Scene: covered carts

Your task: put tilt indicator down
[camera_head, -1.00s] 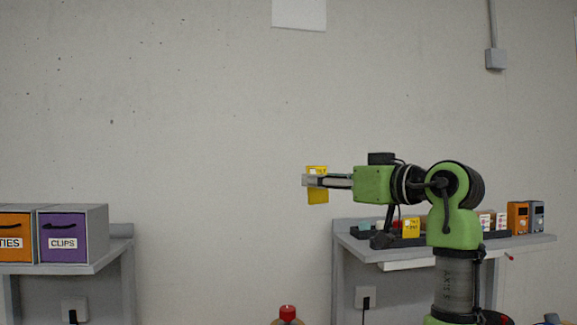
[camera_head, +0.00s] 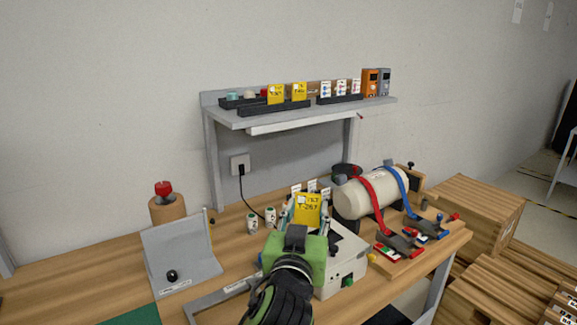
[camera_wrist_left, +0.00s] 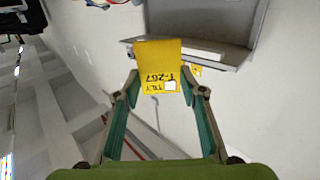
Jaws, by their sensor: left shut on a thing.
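The tilt indicator (camera_head: 308,208) is a yellow card printed "TILT" with a code. My left gripper (camera_head: 305,219) is shut on it and holds it up in front of me, over the workbench as seen in the head view. In the left wrist view the card (camera_wrist_left: 158,58) sits between the tips of my left gripper (camera_wrist_left: 165,92), its lettering upside down. Two similar yellow cards (camera_head: 276,94) (camera_head: 299,91) stand in a black rack on the grey wall shelf (camera_head: 240,119). My right gripper is not in view.
On the wooden bench (camera_head: 80,272), a white box (camera_head: 332,279) lies behind my gripper. A cream cylinder with straps (camera_head: 362,196) stands to the right, a grey angled stand (camera_head: 180,250) to the left. Wooden crates (camera_head: 470,212) stand at right. Bench space at far left is clear.

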